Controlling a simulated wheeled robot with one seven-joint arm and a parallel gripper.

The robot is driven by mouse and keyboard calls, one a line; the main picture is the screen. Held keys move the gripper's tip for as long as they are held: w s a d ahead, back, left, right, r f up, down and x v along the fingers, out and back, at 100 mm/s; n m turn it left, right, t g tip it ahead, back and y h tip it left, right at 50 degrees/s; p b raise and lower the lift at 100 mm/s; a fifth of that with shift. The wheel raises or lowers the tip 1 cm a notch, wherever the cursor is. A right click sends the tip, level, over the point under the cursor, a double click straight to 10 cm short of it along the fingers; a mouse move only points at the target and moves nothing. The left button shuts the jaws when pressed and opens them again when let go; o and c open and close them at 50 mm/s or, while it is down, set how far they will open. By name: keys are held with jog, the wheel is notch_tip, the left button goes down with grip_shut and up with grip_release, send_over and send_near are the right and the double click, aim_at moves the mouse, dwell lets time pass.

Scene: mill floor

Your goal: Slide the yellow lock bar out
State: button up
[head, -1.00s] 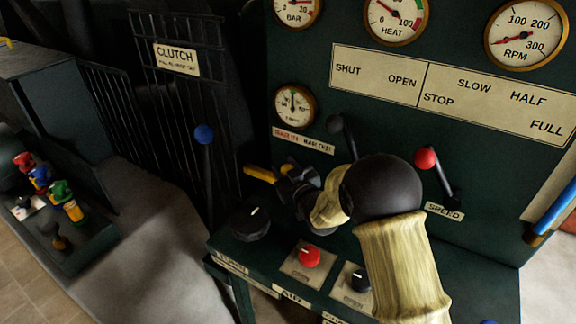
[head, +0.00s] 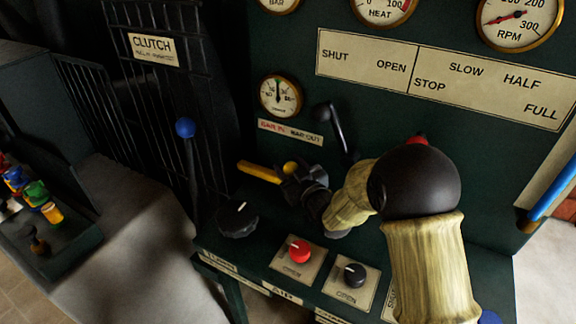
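The yellow lock bar (head: 259,172) sticks out to the left at the front of the green panel, below the small gauge and the "BAR IN / BAR OUT" label (head: 290,132). My gripper (head: 291,176) is at the bar's right end and hides that end. A round yellow piece (head: 290,167) shows among the dark fingers; I cannot tell whether it is part of the bar. The fingers are small and dark, so their grip on the bar is unclear. My arm's dark joint and pale link cover part of the panel to the right.
A black knob (head: 238,218) stands just below the bar. A red knob (head: 300,250) and another black knob (head: 355,274) are on the ledge. The blue-topped clutch lever (head: 186,128) stands left.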

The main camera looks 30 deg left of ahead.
jog(key=shift+d, duration=0.15)
jog(key=shift+r, duration=0.1)
jog(key=v, duration=1.1)
jog(key=shift+s+d+b, duration=0.25)
jog(key=shift+d+b, duration=0.1)
jog(key=shift+b, duration=0.1)
